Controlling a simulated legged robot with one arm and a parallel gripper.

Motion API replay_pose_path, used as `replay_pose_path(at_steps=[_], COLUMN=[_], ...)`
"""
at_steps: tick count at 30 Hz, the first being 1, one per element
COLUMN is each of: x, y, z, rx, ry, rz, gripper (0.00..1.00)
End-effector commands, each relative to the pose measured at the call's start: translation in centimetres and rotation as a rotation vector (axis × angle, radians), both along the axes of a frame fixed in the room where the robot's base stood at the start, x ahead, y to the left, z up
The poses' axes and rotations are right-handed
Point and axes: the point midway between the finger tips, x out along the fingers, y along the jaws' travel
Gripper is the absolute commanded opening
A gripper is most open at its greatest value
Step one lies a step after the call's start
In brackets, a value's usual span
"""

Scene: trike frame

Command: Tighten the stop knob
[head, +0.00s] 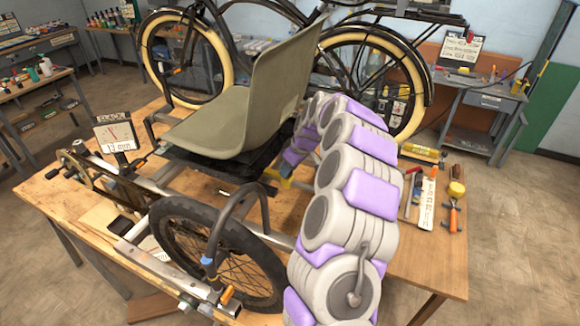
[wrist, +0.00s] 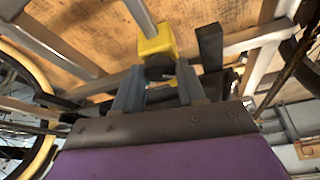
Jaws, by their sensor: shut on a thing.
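In the wrist view, a dark rounded knob (wrist: 158,70) sits at a yellow block (wrist: 155,42) on the metal frame; I take it to be the stop knob. My gripper (wrist: 158,84) has its two blue-grey fingers on either side of the knob, closed on it. The knob's lower part is hidden between the fingers. In the head view, my gripper (head: 287,170) is under the right side of the seat. A bit of the yellow block (head: 283,182) shows there, but the knob itself is hidden.
The grey-green seat (head: 262,85) stands over the trike frame on the wooden workbench (head: 420,265). A spoked wheel (head: 215,255) is in front. Hand tools (head: 452,205) lie at right. Frame tubes (wrist: 60,45) surround the fingers closely.

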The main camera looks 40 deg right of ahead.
Motion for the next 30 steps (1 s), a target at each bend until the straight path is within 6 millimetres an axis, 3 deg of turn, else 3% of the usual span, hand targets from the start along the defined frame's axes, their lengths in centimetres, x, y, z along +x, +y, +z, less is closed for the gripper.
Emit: replay_pose_path(at_steps=[18,30], x=[0.01,0.18], y=[0.41,0.60], z=[0.21,0.22], rx=[-0.006,-0.002], ry=[-0.005,-0.006], rz=[-0.559,-0.770], gripper=[0.09,0.09])
